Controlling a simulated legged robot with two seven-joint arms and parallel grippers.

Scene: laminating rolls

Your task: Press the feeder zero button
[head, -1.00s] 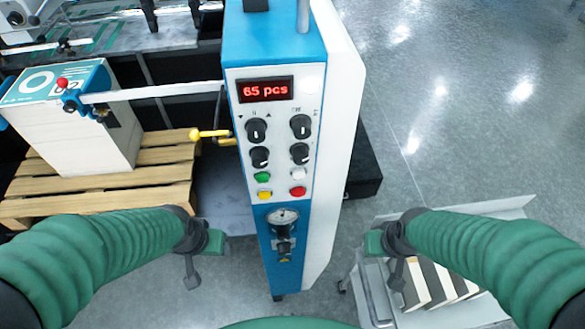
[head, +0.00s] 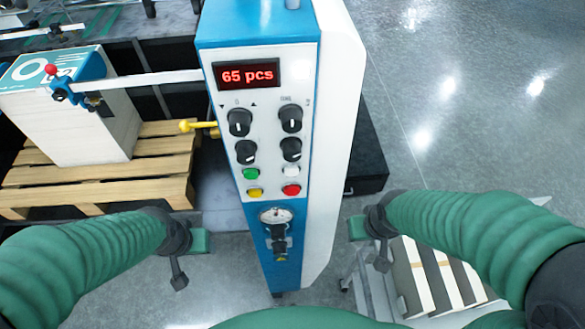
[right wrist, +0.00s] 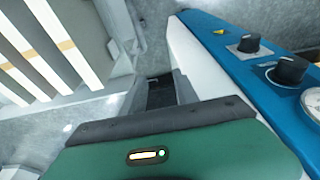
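The blue and white control column (head: 262,150) stands upright in front of me in the head view. Its panel has a red display (head: 247,75) reading 65 pcs and several black knobs. Below them are a green button (head: 250,173), a white button (head: 291,172), a yellow button (head: 255,192) and a red button (head: 292,190). Any button labels are too small to read. My left gripper (head: 187,256) is left of the column's lower part, and my right gripper (head: 369,242) is to its right. Both are apart from the buttons; their finger openings are not clear.
A gauge (head: 276,216) sits low on the column. A yellow-knobbed lever (head: 190,126) sticks out at its left. A wooden pallet (head: 157,150) bears a paper stack (head: 98,130). A cart with bundles (head: 440,280) stands at right. Open floor (head: 450,100) lies beyond.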

